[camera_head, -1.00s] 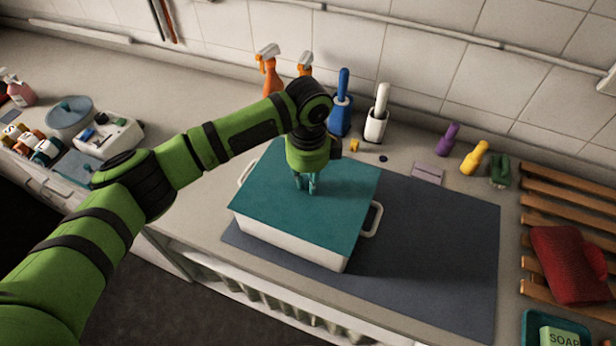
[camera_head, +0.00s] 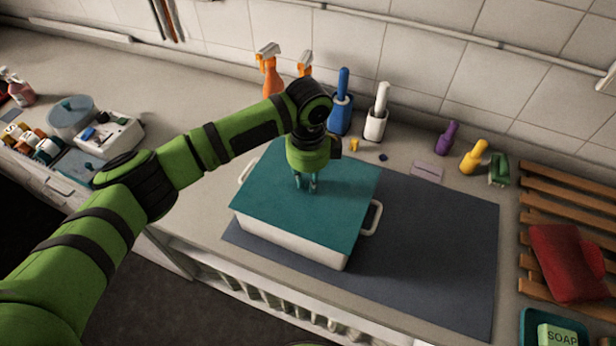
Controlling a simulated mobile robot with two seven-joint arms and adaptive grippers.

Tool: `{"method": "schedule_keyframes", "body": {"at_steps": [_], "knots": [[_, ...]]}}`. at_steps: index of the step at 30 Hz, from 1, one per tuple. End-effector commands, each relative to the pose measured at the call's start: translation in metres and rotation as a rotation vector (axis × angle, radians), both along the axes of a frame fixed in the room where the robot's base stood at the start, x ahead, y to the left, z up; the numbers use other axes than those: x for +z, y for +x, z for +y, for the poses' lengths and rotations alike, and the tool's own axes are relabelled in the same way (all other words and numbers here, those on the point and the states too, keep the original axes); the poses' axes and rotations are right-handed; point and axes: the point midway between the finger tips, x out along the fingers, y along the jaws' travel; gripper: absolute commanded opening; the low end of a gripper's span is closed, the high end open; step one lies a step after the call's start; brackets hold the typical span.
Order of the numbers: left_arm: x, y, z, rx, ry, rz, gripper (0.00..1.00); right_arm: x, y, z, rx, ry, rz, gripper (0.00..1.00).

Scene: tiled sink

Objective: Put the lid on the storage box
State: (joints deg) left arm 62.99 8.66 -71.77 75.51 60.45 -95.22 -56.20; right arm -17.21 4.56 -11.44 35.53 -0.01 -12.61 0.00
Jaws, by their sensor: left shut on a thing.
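The storage box (camera_head: 290,239) is white with a loop handle on each side. It stands on the left part of a dark grey mat. The flat teal lid (camera_head: 335,215) covers the top of the box, with its edges lined up with the box walls. I cannot tell whether it is fully seated. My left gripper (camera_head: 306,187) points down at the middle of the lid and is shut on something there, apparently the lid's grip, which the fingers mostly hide. My right gripper is not in view.
The mat (camera_head: 440,255) is clear right of the box. Behind stand orange spray bottles (camera_head: 271,75), a blue brush holder (camera_head: 341,112) and a white one (camera_head: 376,122). A wooden rack with a red cloth (camera_head: 565,262) and a soap dish are at right.

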Motion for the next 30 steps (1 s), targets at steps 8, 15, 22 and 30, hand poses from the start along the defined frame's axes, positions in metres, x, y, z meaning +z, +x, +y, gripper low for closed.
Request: {"method": "schedule_keyframes", "body": {"at_steps": [8,15,22,30], "knots": [[-0.0051,-0.0030,0.0006,0.000,0.004,0.009,0.47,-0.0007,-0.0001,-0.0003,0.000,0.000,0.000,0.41],[-0.0040,-0.0022,0.0007,0.000,0.004,0.007,0.47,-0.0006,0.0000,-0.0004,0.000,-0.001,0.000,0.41],[-0.0031,-0.0016,0.0007,0.000,0.003,0.005,0.70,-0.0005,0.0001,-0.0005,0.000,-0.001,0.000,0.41],[0.0009,-0.0013,0.0006,0.000,0.002,0.004,0.70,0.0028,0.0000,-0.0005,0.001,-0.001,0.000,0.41]]}}
